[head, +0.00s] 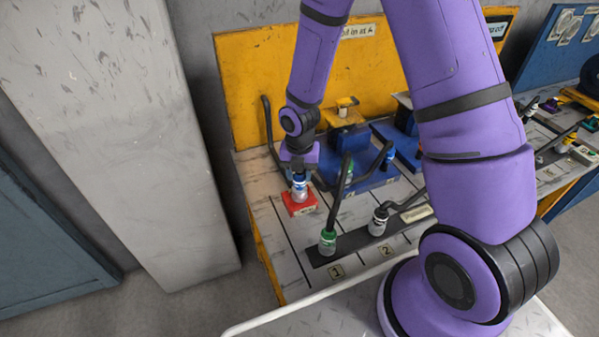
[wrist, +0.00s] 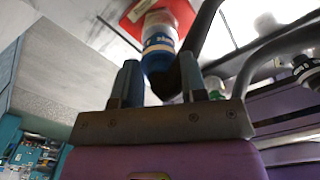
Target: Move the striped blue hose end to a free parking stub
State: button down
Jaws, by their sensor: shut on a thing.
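The blue hose end (head: 299,187) has a pale metal lower part and a light band. My gripper (head: 299,168) is shut on it from above, at the left of the bench. The hose end stands upright on or just over a red block (head: 300,209) with a small label; I cannot tell if it is seated. In the wrist view the hose end (wrist: 158,48) lies between the two fingers of my gripper (wrist: 160,78), against the red block (wrist: 178,14). A dark hose (head: 268,125) rises behind my gripper. No clearly free stub shows; my arm hides part of the bench.
A green-banded hose end (head: 327,241) stands by label 1 and a black-banded one (head: 379,222) by label 2, on a dark strip (head: 355,240). Their bent hoses rise close to my gripper. A blue base (head: 375,178) and yellow back panel (head: 255,75) stand behind.

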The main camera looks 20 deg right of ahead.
jog(key=shift+r, duration=0.35)
jog(key=shift+r, duration=0.15)
jog(key=shift+r, duration=1.4)
jog(key=c, duration=1.2)
grip_release()
jog(key=c, duration=0.7)
jog(key=shift+o, duration=0.2)
notch_tip(320, 180, up, 6)
jog(key=shift+r, duration=0.2)
